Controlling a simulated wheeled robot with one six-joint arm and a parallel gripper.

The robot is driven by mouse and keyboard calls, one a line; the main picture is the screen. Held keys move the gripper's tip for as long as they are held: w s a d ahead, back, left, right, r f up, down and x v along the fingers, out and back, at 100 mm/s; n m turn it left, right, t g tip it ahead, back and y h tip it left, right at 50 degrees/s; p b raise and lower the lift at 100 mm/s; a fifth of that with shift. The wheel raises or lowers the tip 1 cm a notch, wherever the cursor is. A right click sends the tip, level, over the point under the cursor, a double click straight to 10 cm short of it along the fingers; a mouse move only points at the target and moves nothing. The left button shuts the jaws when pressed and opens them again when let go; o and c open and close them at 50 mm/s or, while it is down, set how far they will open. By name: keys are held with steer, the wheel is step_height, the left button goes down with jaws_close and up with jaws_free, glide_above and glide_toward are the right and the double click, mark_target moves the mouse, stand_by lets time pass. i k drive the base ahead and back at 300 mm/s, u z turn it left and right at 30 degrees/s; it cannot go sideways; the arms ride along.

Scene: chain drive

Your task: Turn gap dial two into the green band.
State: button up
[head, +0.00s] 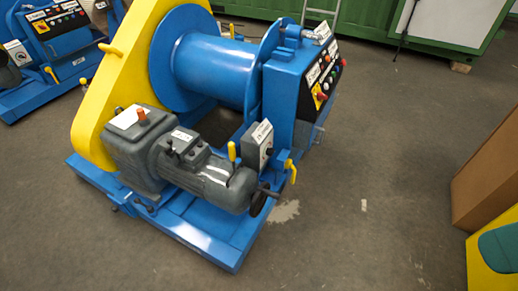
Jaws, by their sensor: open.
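A blue winch machine (208,65) with a yellow chain guard (118,70) and a grey motor (215,183) stands in the left and middle of the head view. A small grey box (258,146) with a white label and a dark round spot on its face stands beside the motor. A black control panel (322,80) with coloured buttons and white labels is on the blue cabinet. The labels are too small to read. I cannot pick out gap dial two or a green band. My gripper is not in view.
Yellow levers (291,168) stick up by the machine's right side. A second blue machine (55,45) stands at the far left. A brown box (492,172) and a yellow panel with a teal patch (497,250) are at the right. The grey floor between is clear.

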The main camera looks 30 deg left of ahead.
mark_target(270, 151)
steer(key=z, duration=0.4)
steer(key=i, duration=1.2)
steer(key=u, duration=0.75)
steer(key=i, duration=0.5)
steer(key=u, duration=0.4)
